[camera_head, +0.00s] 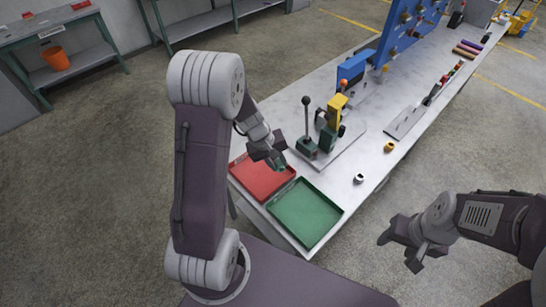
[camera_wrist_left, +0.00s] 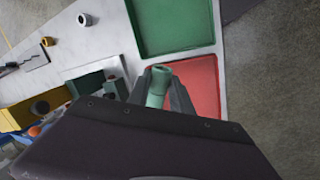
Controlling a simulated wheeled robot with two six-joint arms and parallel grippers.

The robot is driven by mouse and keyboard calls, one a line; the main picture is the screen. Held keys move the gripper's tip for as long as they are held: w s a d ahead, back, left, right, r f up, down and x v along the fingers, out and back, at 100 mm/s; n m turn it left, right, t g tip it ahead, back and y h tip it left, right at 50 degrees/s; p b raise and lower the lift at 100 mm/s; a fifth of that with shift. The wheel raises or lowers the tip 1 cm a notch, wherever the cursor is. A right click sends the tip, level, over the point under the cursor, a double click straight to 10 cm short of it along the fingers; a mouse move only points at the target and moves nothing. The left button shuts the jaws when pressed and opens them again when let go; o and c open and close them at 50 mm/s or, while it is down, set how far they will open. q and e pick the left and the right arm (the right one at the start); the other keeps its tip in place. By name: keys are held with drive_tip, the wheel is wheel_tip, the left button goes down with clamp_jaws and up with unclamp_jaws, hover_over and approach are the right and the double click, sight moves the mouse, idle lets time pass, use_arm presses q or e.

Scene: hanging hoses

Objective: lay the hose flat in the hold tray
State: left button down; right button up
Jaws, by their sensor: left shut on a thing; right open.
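My left gripper (camera_head: 274,158) is shut on a short green hose (camera_wrist_left: 157,86), held above the red tray in the left wrist view (camera_wrist_left: 200,82). In the head view the gripper is over the back part of the red tray (camera_head: 250,180). The green tray (camera_head: 305,212) lies beside the red one, nearer the table's front corner. Both trays look empty. My right gripper (camera_head: 398,252) is open and empty, off the table to the right.
A lever press with green and yellow parts (camera_head: 330,125) stands behind the trays on the white table (camera_head: 345,170). A grey ring (camera_head: 359,179) and a brass ring (camera_head: 389,146) lie right of it. A blue pegboard (camera_head: 405,30) stands farther back.

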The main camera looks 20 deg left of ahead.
use_arm(q)
drive_tip(key=w+a+f+n+t+y, duration=0.1)
drive_tip(key=w+a+f+n, duration=0.1)
drive_tip(key=a+f+n, duration=0.3)
drive_tip(key=b, duration=1)
approach(272, 181)
drive_tip(key=shift+n, duration=0.4)
drive_tip(key=x, duration=0.5)
drive_tip(key=shift+w+d+f, duration=0.15)
drive_tip(key=shift+d+f, duration=0.05)
drive_tip(key=shift+f, duration=0.25)
drive_tip(key=shift+r, duration=0.1)
use_arm(e)
wheel_tip(272, 181, down, 10)
drive_tip(key=shift+w+a+r, duration=0.15)
drive_tip(key=shift+a+r, duration=0.1)
drive_tip(key=shift+a, duration=0.1)
use_arm(q)
drive_tip(key=c, duration=1.1)
unclamp_jaws()
drive_tip(key=p+v, duration=0.4)
drive_tip(key=v, duration=0.5)
drive_tip(key=shift+d+r, duration=0.1)
drive_tip(key=shift+d, duration=0.05)
use_arm(e)
wheel_tip(272, 181, up, 4)
